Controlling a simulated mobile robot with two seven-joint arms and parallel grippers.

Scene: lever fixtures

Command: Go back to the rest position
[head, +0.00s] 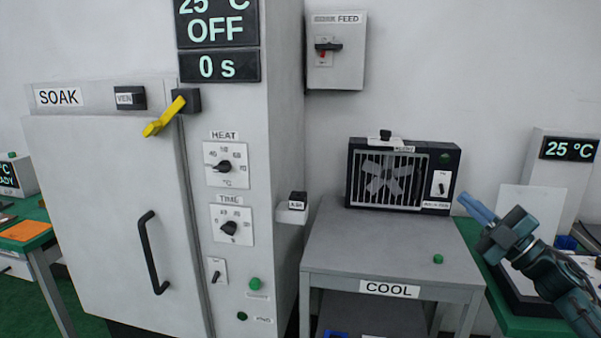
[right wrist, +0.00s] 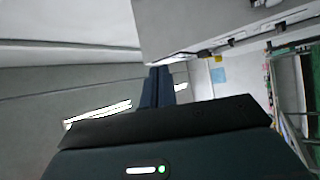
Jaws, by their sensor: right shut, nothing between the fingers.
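My right gripper (head: 478,209) is at the right of the head view, its blue fingers closed together and pointing up and left. It is empty and raised in front of the right end of the COOL table. In the right wrist view the shut fingers (right wrist: 157,87) show as a narrow dark blue pair, with nothing between them. My left gripper is in neither view.
A grey SOAK oven (head: 105,220) with a yellow lever (head: 163,117) stands at left. The COOL table (head: 385,245) carries a fan unit (head: 388,180). A box with a FEED switch (head: 336,50) hangs on the wall. A green bench (head: 535,325) is at right.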

